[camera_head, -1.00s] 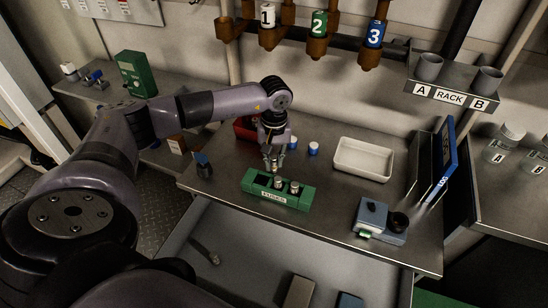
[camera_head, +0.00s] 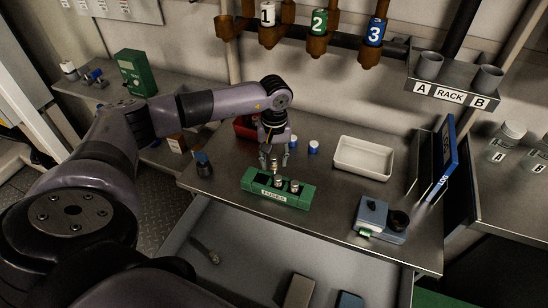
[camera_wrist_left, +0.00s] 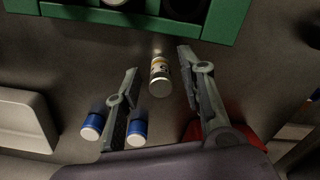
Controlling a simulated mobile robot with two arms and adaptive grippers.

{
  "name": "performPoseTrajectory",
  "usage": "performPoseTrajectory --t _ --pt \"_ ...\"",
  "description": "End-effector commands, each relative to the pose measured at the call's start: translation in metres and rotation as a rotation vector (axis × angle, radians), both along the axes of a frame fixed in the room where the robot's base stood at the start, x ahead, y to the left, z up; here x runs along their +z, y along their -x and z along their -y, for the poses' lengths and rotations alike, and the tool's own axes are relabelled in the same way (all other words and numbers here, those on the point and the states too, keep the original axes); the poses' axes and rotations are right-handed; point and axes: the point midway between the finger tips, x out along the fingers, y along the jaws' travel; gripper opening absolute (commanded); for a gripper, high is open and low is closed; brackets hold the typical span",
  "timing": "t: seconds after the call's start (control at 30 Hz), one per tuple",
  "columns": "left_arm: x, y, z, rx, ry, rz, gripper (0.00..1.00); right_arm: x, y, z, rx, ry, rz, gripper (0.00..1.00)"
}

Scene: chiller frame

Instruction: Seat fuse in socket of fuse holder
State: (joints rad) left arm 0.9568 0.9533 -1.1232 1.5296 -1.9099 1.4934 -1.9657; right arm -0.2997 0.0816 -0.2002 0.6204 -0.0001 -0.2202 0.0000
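The green fuse holder (camera_head: 262,197) with a FUSES label sits on the metal table. Two silver fuses stand in its middle and right sockets; its left socket looks dark and empty. My left gripper (camera_head: 275,161) is just behind the holder, pointing down. In the left wrist view its fingers (camera_wrist_left: 157,75) are open. A silver fuse (camera_wrist_left: 160,77) with a yellowish band is between them, with a gap on each side. It is beside the holder's green edge (camera_wrist_left: 120,18), outside the sockets. I cannot tell exactly what supports it. My right gripper is not in view.
Two blue-and-white cylinders (camera_head: 313,148) stand behind the gripper, near a red bin (camera_head: 243,128). A white tray (camera_head: 362,172) is to the right. A blue-grey device (camera_head: 371,213) sits front right. An open drawer (camera_head: 240,262) lies below the table edge.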

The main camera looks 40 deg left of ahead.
Motion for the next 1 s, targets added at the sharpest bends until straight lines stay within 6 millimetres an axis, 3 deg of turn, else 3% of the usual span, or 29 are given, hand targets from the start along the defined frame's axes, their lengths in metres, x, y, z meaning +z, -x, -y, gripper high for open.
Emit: performPoseTrajectory --t 0.17,0.5,0.77,0.87,1.0 --pt "0.019 -0.002 0.000 0.000 0.001 0.004 0.36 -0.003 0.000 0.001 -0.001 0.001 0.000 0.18" --pt "0.092 -0.002 0.001 -0.001 0.000 0.005 0.36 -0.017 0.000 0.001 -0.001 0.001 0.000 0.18" --pt "0.121 -0.001 0.001 0.007 0.001 0.002 0.41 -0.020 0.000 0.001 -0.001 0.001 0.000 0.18" --pt "0.127 -0.001 0.001 0.073 0.000 0.001 0.41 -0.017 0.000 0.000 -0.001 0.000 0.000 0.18" --pt "0.138 -0.003 0.001 0.323 -0.001 0.005 0.41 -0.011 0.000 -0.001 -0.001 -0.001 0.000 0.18"
